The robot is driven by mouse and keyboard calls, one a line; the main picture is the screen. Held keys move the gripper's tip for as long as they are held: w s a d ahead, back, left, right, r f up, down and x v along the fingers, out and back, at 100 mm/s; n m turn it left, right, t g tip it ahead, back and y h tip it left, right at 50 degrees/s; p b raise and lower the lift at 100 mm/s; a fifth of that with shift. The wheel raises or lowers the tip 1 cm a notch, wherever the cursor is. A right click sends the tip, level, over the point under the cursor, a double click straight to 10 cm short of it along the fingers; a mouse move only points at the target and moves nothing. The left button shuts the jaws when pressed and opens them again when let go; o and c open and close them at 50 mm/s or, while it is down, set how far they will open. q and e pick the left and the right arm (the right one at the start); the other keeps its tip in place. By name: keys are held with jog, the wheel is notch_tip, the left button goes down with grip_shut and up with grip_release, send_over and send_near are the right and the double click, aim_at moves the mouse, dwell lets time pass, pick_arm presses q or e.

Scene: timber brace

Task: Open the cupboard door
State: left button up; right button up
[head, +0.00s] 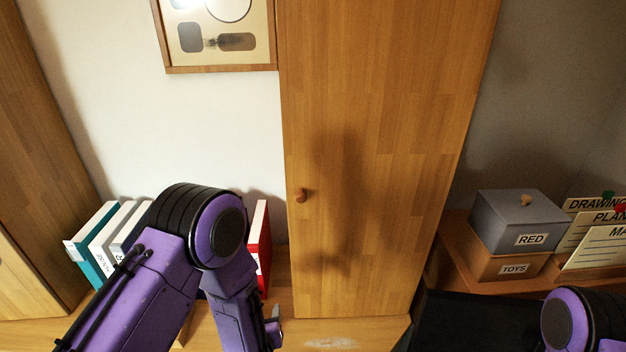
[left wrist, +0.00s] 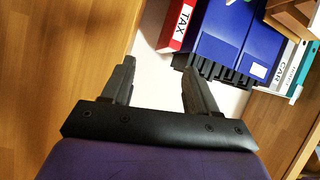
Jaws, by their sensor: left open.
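The tall wooden cupboard door (head: 385,120) stands in the middle of the head view and looks shut. Its small round brown knob (head: 300,195) is near the door's left edge, about mid-height. My left gripper (head: 273,326) is low, below and left of the knob, partly hidden by my forearm and apart from the knob. In the left wrist view, my left gripper (left wrist: 157,68) has its two fingers spread, with nothing between them. The knob does not show in that view. My right arm shows at the lower right of the head view, but its gripper is out of frame.
A red binder (head: 262,240) stands left of the door, and teal and white binders (head: 92,238) stand farther left. A grey box (head: 517,222) sits on a TOYS box (head: 508,268) at right. A framed picture (head: 220,38) hangs upper left.

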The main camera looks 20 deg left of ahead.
aim_at(301, 201)
pick_arm(q)
jog(key=w+d+r+t+p, duration=0.1)
jog(key=w+d+r+t, duration=0.1)
jog(key=w+r, duration=0.35)
jog(key=w+d+r+t+y+p, duration=0.1)
jog(key=w+d+r+t, duration=0.1)
jog(key=r, duration=0.7)
jog(key=w+d+r+t+p, duration=0.2)
jog(key=w+d+r, duration=0.15)
jog(key=r, duration=0.45)
jog(key=shift+n, duration=0.3)
jog(key=x, duration=0.3)
jog(key=p+x, duration=0.1)
jog(key=x, duration=0.2)
jog(key=a+f+p+x, duration=0.1)
jog(key=x, duration=0.3)
jog(key=shift+s, duration=0.15)
jog(key=shift+w+a+f, duration=0.1)
jog(key=shift+w, duration=0.35)
grip_shut()
pick_arm(e)
notch_tip(301, 201, up, 8)
jog(key=shift+r, duration=0.2)
